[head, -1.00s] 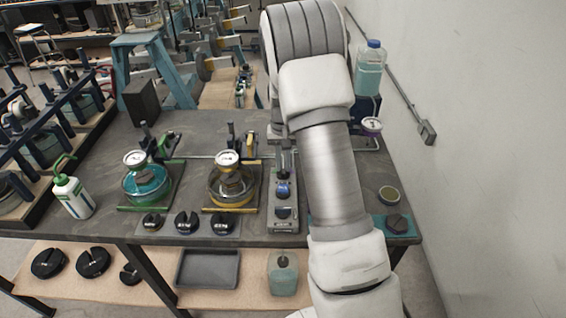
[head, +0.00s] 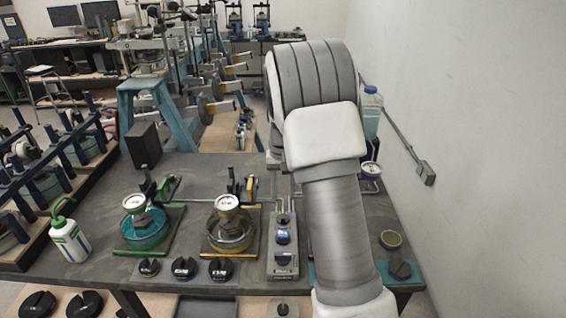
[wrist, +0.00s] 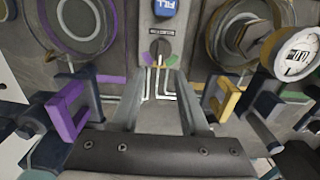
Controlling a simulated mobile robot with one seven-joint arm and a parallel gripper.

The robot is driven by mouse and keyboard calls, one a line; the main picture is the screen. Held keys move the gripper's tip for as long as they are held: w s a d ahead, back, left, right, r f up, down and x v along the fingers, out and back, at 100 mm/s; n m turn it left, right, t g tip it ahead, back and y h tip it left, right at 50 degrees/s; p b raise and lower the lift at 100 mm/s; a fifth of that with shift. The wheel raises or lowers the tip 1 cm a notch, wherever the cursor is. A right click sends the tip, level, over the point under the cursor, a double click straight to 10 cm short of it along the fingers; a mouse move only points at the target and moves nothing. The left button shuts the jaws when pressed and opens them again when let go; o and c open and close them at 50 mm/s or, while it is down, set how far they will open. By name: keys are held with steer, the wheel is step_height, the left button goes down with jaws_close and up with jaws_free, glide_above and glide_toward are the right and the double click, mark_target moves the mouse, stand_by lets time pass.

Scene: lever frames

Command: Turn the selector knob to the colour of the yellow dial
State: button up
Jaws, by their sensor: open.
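The knob's pointing direction is too small to tell. The yellow-bracketed station's white dial (head: 228,202) is left of the panel; in the wrist view a white dial (wrist: 300,52) is at right, by a yellow lever (wrist: 228,100). My gripper (wrist: 162,92) is open and empty, its fingers short of the knob. It is hidden in the head view.
A purple lever (wrist: 68,110) lies left of my gripper. A green-bracketed station with a dial (head: 135,204), black weights (head: 185,267) and a white bottle (head: 70,240) share the bench. A purple-rimmed dial (head: 371,170) and a wall are at right.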

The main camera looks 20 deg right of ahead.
mark_target(283, 211)
step_height(283, 211, up, 11)
steer(key=shift+r, duration=0.1)
stand_by(0.6)
steer(key=s+a+r+n+t, duration=0.1)
steer(key=s+a+r, duration=0.2)
steer(key=s+r, duration=0.25)
steer(key=s+a+r+n+t, duration=0.1)
steer(key=s+a+r+t, duration=0.1)
steer(key=s+a+r, duration=0.35)
steer(key=s+a+f+n+t, duration=0.1)
steer(key=s+f, duration=0.1)
steer(key=s, duration=0.6)
steer(key=s+a+f+n+t, duration=0.1)
steer(key=s+a+f, duration=0.1)
steer(key=s, duration=0.7)
steer(key=shift+s+n+t, duration=0.25)
steer(key=shift+n+t, duration=0.05)
